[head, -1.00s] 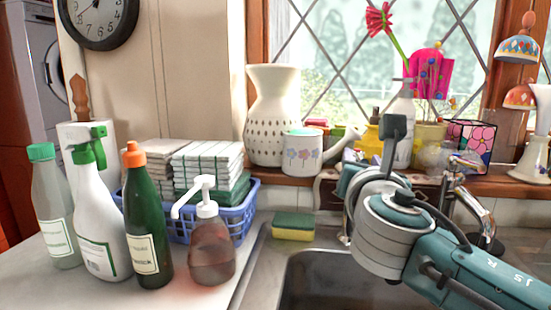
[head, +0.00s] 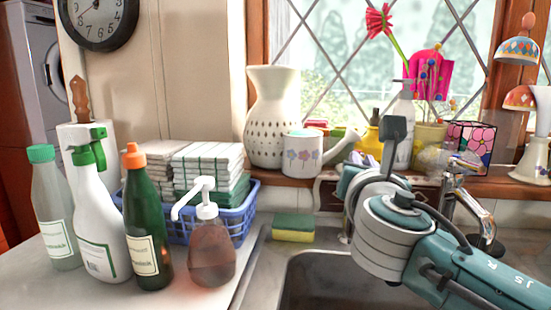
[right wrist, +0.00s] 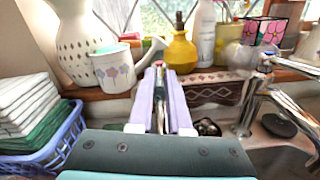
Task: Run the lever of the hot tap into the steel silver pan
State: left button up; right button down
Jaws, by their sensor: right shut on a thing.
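My right gripper (head: 366,163) reaches from the right over the sink to the window ledge; its arm hides most of what it holds. In the right wrist view its two lilac fingers (right wrist: 160,82) are closed around a slim metal piece with a red end (right wrist: 160,66), which looks like the hot tap's lever. A chrome tap (head: 474,207) with a curved spout stands to the right of the gripper, and it also shows in the right wrist view (right wrist: 246,106). I cannot make out a steel silver pan. My left gripper is not in view.
The sink basin (head: 325,283) lies below my right arm. A sponge (head: 293,228) lies on its back rim. A soap dispenser (head: 211,250), several bottles and a blue basket (head: 240,212) of cloths stand at left. A watering can (head: 303,155) and white vase (head: 271,118) crowd the ledge.

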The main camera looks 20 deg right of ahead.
dwell(0.8)
jog(key=shift+s+d+r+n+t+y+p, duration=0.2)
jog(key=shift+d+n+t+y+p, duration=0.25)
jog(key=shift+y+p, duration=0.25)
jog(key=n+y, duration=0.1)
jog(key=d+n+t+y, duration=0.1)
jog(key=y, duration=0.1)
jog(key=n+y, duration=0.1)
jog(key=y, duration=0.1)
jog(key=shift+s+d+f+t, duration=0.2)
jog(key=shift+s+d+t, duration=0.05)
jog(key=shift+t, duration=0.1)
jog(key=c, duration=0.9)
grip_release()
jog(key=shift+o, duration=0.2)
